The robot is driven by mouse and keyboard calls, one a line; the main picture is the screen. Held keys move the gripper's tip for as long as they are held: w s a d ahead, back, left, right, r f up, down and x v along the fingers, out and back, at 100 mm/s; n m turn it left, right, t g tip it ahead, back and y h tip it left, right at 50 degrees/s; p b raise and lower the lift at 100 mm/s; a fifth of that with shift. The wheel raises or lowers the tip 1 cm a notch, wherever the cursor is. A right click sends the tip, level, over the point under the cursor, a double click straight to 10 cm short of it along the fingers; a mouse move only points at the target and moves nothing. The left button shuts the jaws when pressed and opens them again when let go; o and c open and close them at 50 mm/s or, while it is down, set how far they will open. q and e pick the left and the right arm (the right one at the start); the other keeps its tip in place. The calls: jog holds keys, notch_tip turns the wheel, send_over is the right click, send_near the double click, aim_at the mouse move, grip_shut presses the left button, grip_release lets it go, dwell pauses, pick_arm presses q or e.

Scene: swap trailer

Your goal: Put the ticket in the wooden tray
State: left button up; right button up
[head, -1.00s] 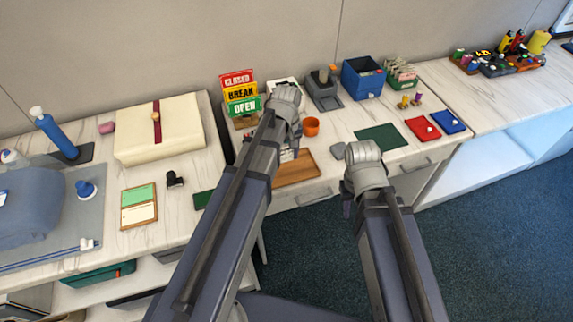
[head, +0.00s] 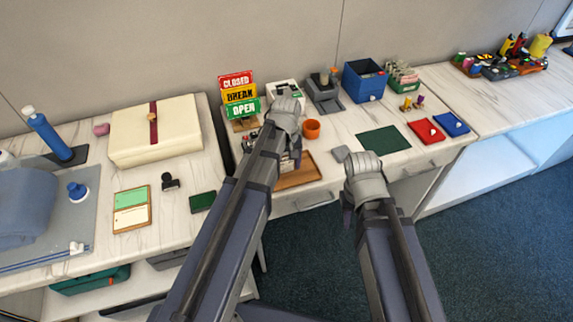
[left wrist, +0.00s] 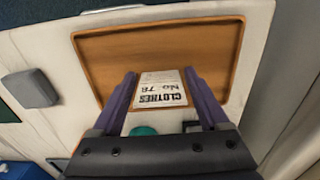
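The wooden tray (head: 308,178) lies on the white counter near its front edge, partly hidden by my left arm in the head view. In the left wrist view its brown floor (left wrist: 110,52) fills the upper middle. The white ticket (left wrist: 161,90), printed "CLOTHES No 78", is between the fingers of my left gripper (left wrist: 160,78). Its sides follow both fingers, and it is tilted relative to the tray, so the gripper looks shut on it, over the tray. In the head view the ticket (head: 289,163) is mostly hidden.
An orange cup (head: 312,129) stands just behind the tray. A grey block (head: 341,153) is to the tray's right, with a dark green mat (head: 383,139) beyond. The sign rack (head: 239,95) and a blue box (head: 363,82) stand farther back.

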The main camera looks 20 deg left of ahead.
pick_arm(q)
jog(key=shift+o, duration=0.6)
jog(key=shift+r, duration=0.15)
notch_tip(320, 180, up, 12)
jog(key=p, duration=1.2)
jog(key=shift+r, duration=0.1)
jog(key=s+d+m+y, duration=0.1)
jog(key=s+d+m, duration=0.9)
jog(key=s, duration=0.4)
jog(key=shift+s+d+m, duration=0.15)
jog(key=shift+d+m, duration=0.1)
jog(key=shift+m, duration=0.05)
